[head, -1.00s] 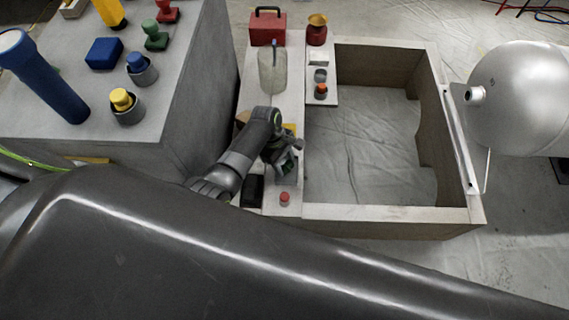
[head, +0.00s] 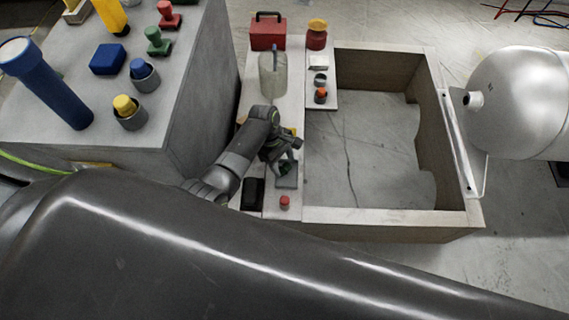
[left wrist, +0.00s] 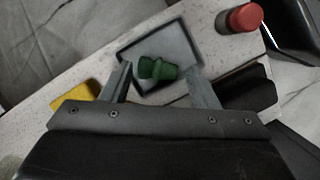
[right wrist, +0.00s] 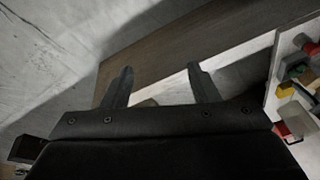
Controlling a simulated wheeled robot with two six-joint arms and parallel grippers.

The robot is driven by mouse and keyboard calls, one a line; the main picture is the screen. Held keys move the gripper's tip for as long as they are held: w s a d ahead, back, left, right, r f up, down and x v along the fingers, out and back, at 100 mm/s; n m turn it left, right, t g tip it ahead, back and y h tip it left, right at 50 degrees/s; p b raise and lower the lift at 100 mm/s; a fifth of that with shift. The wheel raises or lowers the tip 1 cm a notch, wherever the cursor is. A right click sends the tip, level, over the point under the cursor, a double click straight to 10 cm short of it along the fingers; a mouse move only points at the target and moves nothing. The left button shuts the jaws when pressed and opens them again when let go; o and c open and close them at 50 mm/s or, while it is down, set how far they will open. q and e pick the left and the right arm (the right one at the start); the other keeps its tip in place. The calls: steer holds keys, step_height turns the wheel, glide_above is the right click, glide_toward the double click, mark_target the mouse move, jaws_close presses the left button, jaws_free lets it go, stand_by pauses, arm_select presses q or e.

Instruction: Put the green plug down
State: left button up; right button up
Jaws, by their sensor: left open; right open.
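The green plug (left wrist: 157,69) lies on its side on a dark-rimmed grey pad (left wrist: 185,47) in the left wrist view. My left gripper (left wrist: 160,71) is open, with a finger off each end of the plug and a gap showing at both sides. In the head view my left gripper (head: 285,157) is over the near part of the pale ledge, and the plug (head: 284,168) shows small beneath it, partly hidden, with the grey pad (head: 287,182) below. My right gripper (right wrist: 160,68) is open and empty in the right wrist view; it is out of the head view.
A red-capped item (head: 284,202) and a black tray (head: 253,194) are near the pad. A clear jug (head: 272,75) and red toolbox (head: 268,31) stand farther along the ledge. A walled pit (head: 365,150) is to the right; a grey block (head: 75,125) with coloured pieces is left.

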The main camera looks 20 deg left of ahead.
arm_select(q)
steer(key=s+p+v, duration=0.1)
steer(key=p+v, duration=0.2)
steer(key=v, duration=0.6)
steer(key=shift+w+r, duration=0.35)
steer(key=shift+w, duration=0.15)
arm_select(e)
steer(key=shift+s+d+f+g+h, duration=0.2)
steer(key=shift+s+f+g, duration=0.15)
steer(key=shift+f, duration=0.25)
steer(key=shift+s+d+f+g+h, duration=0.1)
steer(key=shift+s+d+f+g, duration=0.2)
steer(key=shift+f, duration=0.35)
steer(key=shift+s+d+f+g+h, duration=0.15)
steer(key=shift+s+f+g, duration=0.25)
steer(key=shift+f, duration=0.2)
arm_select(q)
steer(key=shift+a, duration=0.1)
